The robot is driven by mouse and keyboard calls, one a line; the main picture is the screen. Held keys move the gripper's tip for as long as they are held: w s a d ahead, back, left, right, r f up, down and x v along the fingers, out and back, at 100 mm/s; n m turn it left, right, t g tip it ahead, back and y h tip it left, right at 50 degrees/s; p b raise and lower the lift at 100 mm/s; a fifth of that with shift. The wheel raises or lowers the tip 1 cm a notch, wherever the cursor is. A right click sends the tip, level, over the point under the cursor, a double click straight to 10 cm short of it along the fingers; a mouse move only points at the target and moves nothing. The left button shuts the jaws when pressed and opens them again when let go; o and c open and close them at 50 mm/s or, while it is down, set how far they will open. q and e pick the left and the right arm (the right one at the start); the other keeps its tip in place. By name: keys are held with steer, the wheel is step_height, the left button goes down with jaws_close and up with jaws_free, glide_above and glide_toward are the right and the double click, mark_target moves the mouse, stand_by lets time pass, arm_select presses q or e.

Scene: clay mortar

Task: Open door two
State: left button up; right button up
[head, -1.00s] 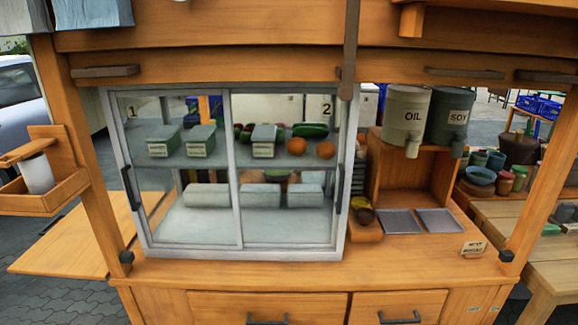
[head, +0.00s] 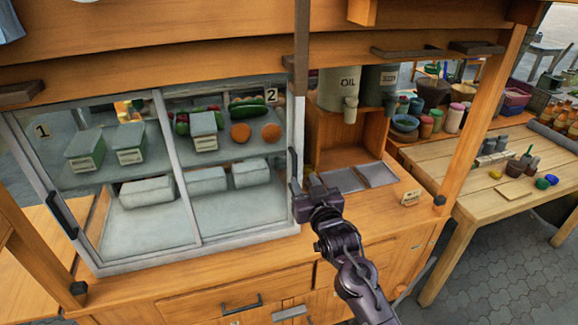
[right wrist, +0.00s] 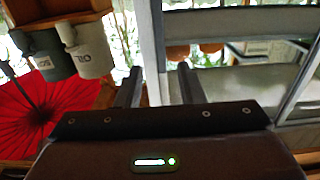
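Door two is the right glass pane (head: 240,203) of the display case, with a "2" label (head: 271,95) at its upper right. It appears shut, beside the left pane (head: 135,226) with a "1" label (head: 42,131). A dark upright handle (head: 293,166) sits on door two's right edge. My right gripper (head: 305,193) is close to this handle's lower end; contact cannot be told. In the right wrist view the fingers (right wrist: 158,86) are apart, with the case's pale upright frame (right wrist: 152,45) showing between them; the handle is not clear there. My left gripper is out of view.
Right of the case stand an open wooden shelf (head: 340,140), an OIL container (head: 338,90) and metal trays (head: 345,180). A small sign (head: 410,198) stands on the counter. Drawer handles (head: 241,304) project below. A wooden side table (head: 470,195) holds bowls and jars.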

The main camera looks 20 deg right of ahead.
mark_target(295, 167)
steer(key=w+p, duration=0.1)
steer(key=w, duration=0.5)
steer(key=shift+a+p, duration=0.15)
steer(key=shift+p, duration=0.15)
steer(key=shift+f, duration=0.1)
jaws_close()
